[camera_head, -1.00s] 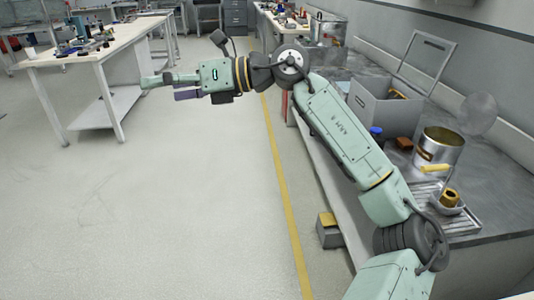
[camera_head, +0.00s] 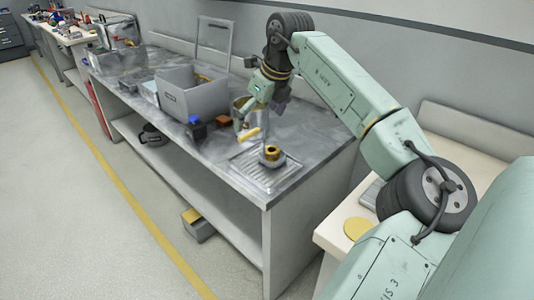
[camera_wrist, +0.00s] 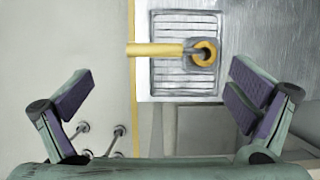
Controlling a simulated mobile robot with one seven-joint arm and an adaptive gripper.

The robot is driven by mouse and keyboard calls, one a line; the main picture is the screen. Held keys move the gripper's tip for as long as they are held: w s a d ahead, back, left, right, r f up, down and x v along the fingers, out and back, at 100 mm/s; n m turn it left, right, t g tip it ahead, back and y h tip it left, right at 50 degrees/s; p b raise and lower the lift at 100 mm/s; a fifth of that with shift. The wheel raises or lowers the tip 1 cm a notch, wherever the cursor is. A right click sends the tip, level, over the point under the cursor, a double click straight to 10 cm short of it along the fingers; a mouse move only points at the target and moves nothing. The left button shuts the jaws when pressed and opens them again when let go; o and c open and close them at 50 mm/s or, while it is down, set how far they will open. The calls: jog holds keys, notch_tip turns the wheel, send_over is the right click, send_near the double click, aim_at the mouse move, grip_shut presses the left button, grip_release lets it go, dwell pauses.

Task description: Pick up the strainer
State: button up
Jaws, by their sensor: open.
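The strainer seems to be the item with the yellow handle (camera_head: 249,134). It lies over a ribbed metal drain tray (camera_head: 247,178) at the near end of the grey counter. In the wrist view its yellow handle (camera_wrist: 155,50) points left, and a thin shank meets a pale bowl with a yellow-brown ring (camera_wrist: 204,53) in it. I cannot tell whether the ring is part of it. My gripper (camera_wrist: 160,88) is open and empty, its purple-padded fingers wide apart. In the head view my gripper (camera_head: 260,110) hangs above and behind the handle, apart from it.
A metal pot (camera_head: 238,107) stands behind, partly hidden by my gripper. A grey open box (camera_head: 190,100), a blue-capped item (camera_head: 194,121) and a small red-brown block (camera_head: 223,120) are left of it. The counter's front edge (camera_head: 215,180) is close to the tray.

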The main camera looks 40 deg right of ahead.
aim_at(252, 132)
jog(key=p+x, duration=0.2)
jog(key=x, duration=0.5)
jog(key=shift+w, duration=0.3)
jog(key=c, duration=1.6)
jog(key=shift+c, duration=0.5)
jog(key=shift+r, duration=0.1)
